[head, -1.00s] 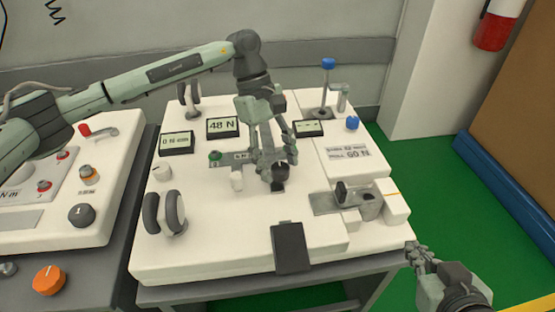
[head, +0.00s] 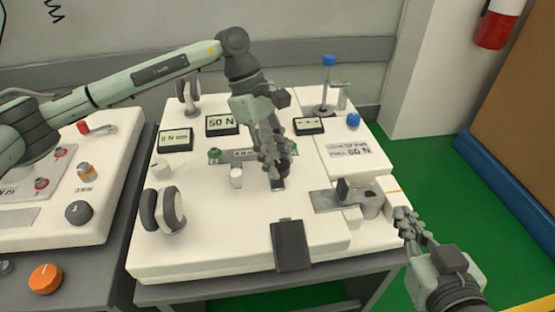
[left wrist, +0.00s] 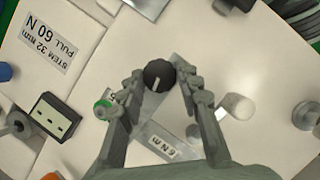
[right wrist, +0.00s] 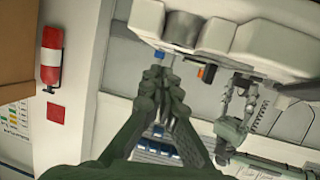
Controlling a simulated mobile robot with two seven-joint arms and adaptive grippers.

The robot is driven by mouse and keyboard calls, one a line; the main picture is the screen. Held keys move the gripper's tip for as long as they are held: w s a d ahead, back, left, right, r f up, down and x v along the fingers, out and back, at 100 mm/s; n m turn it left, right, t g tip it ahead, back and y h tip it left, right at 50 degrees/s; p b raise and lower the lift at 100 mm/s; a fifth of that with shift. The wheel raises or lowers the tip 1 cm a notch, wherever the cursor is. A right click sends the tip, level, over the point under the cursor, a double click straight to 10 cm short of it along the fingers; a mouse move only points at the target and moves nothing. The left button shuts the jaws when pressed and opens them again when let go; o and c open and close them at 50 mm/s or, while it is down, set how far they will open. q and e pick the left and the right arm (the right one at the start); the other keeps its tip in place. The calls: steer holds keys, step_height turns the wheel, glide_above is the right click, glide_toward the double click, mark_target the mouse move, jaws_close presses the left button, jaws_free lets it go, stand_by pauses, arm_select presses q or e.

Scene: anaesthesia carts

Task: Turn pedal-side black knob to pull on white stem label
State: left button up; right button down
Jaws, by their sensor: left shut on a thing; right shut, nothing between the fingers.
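The black knob (left wrist: 158,75) has a white pointer line and sits between the fingers of my left gripper (left wrist: 160,88) in the left wrist view. In the head view my left gripper (head: 275,172) is shut on this knob and mostly hides it. The white stem label (head: 350,150) lies flat on the right of the cart top; in the left wrist view the label (left wrist: 52,42) reads "STEM 32 mm PULL 60 N". My right gripper (head: 408,220) is shut and empty off the cart's right edge.
A black pedal (head: 290,246) is at the cart's front edge. A white knob (head: 236,178) stands left of my left gripper. A metal clamp plate (head: 325,200) is to the right. A blue-topped post (head: 328,85) stands at the back. Another cart (head: 60,195) is on the left.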

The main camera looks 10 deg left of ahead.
arm_select(q)
steer(key=n, duration=0.1)
steer(key=n+t+b, duration=0.1)
steer(key=n, duration=0.1)
steer(key=shift+s+a+f+n, duration=0.1)
steer(key=shift+s+n, duration=0.05)
steer(key=shift+n, duration=0.15)
steer(key=n+t+b, duration=0.1)
steer(key=n+b, duration=0.1)
steer(key=n, duration=0.1)
steer(key=shift+s+t, duration=0.1)
steer(key=shift+t, duration=0.2)
steer(key=shift+s+n+t+b, duration=0.1)
steer(key=shift+n+t+b, duration=0.35)
steer(key=shift+n, duration=0.85)
arm_select(e)
steer(key=s+a+r+t+y, duration=0.1)
steer(key=r+t, duration=0.3)
steer(key=r, duration=0.4)
steer(key=s+a+r+t+y, duration=0.1)
steer(key=a+r+t+y, duration=0.2)
steer(key=r, duration=0.4)
steer(key=shift+s+a+r+t, duration=0.15)
steer(key=shift+s+r+t, duration=0.2)
steer(key=shift+t, duration=0.55)
steer(key=shift+r, duration=0.1)
steer(key=shift+w, duration=0.1)
arm_select(q)
steer(key=o, duration=1.1)
steer(key=shift+o, duration=0.2)
